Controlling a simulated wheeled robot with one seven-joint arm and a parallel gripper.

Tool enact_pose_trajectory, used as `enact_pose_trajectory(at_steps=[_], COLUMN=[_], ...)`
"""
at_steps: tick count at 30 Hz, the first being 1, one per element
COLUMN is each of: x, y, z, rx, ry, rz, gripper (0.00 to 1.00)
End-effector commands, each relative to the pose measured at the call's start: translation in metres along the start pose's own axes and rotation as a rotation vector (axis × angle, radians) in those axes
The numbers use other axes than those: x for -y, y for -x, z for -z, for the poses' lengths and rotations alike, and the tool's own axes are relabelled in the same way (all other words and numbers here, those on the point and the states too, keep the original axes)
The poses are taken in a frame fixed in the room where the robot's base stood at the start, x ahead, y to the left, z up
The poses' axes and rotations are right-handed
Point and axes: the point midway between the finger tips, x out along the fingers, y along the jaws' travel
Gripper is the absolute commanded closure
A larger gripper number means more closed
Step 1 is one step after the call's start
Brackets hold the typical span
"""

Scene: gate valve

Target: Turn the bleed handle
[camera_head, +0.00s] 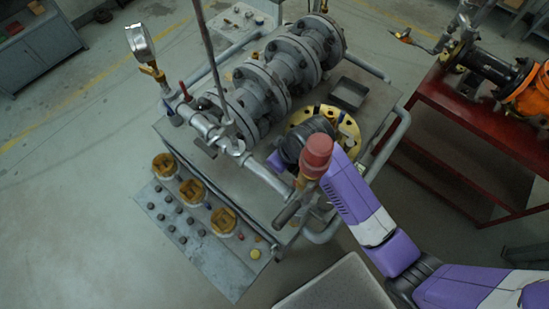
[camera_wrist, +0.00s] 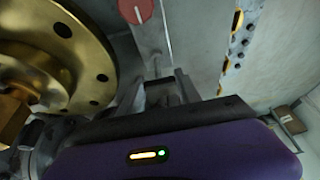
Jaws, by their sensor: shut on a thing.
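My gripper (camera_wrist: 162,80) shows in the wrist view with its two grey fingers pointing up the picture. They are shut on a thin grey part, which I take to be the bleed handle; it is mostly hidden between the fingers. A round red cap (camera_wrist: 135,9) is just beyond the fingertips. How far the handle is turned cannot be told.
A yellow flange (camera_wrist: 50,62) lies close left of my gripper. The grey flanged valve body (camera_head: 262,85), a pressure gauge (camera_head: 140,42) and a small dark tray (camera_head: 348,92) are on the metal bench. A red table (camera_head: 485,135) stands to the right.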

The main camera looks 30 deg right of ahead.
Motion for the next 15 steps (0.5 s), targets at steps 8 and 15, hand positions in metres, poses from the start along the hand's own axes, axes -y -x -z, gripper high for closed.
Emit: enact_pose_trajectory(at_steps=[8, 15], x=[-0.0013, -0.0006], y=[0.0011, 0.0005], z=[0.0014, 0.0008], rx=[-0.005, -0.003], ry=[-0.003, -0.002], rz=[-0.003, -0.001], gripper=[1.00, 0.38])
